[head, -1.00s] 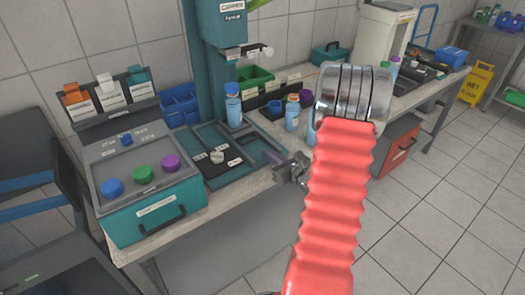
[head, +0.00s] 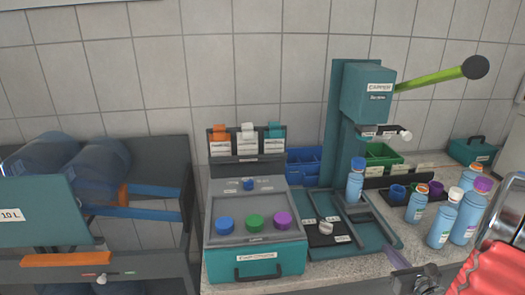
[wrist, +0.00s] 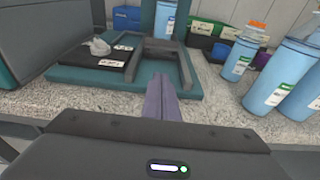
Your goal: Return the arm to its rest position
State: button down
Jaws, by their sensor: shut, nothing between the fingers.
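My gripper shows in the wrist view (wrist: 161,98) with its two purple-grey fingers together and nothing between them. It points at the front edge of the teal capper base (wrist: 120,85), apart from the bottles. In the head view my gripper (head: 398,258) is partly seen at the bench's front edge, left of my red arm sleeve at the lower right corner. The teal capper (head: 362,100) with its green lever stands behind it.
Several blue bottles (head: 443,218) stand on the bench right of the capper. A teal box with blue, green and purple knobs (head: 256,255) sits left of it. A rack with large blue jugs (head: 95,165) is at the far left. Bare counter (wrist: 215,110) lies before the bottles.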

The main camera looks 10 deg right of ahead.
jog(key=shift+f, duration=0.1)
jog(key=a+f+n+y, duration=0.1)
jog(key=a, duration=0.1)
jog(key=a+n+g+y, duration=0.1)
jog(key=a, duration=0.1)
jog(key=s+a+f+n+y, duration=0.1)
jog(key=a, duration=0.1)
jog(key=shift+f+n+g+y, duration=0.3)
jog(key=shift+n+y, duration=0.1)
jog(key=a+n+y, duration=0.1)
jog(key=a, duration=0.1)
jog(key=s+a+n+g+y, duration=0.1)
jog(key=a+n, duration=0.2)
jog(key=a, duration=0.1)
jog(key=shift+s+a+r+g+y, duration=0.2)
jog(key=shift+a+g+y, duration=0.1)
jog(key=shift+g+y, duration=0.1)
jog(key=s+a+r+n+g, duration=0.3)
jog(key=s+a+n+g, duration=0.2)
jog(key=a+n, duration=0.4)
jog(key=s+a+r+n+g, duration=0.3)
jog(key=s+a+n+g, duration=0.3)
jog(key=n, duration=0.4)
jog(key=a+r+n+t+h, duration=0.4)
jog(key=a+r+n, duration=0.6)
jog(key=r, duration=0.4)
jog(key=shift+s+r+n+h, duration=0.15)
jog(key=shift+s+n+h, duration=0.15)
jog(key=shift+s, duration=0.15)
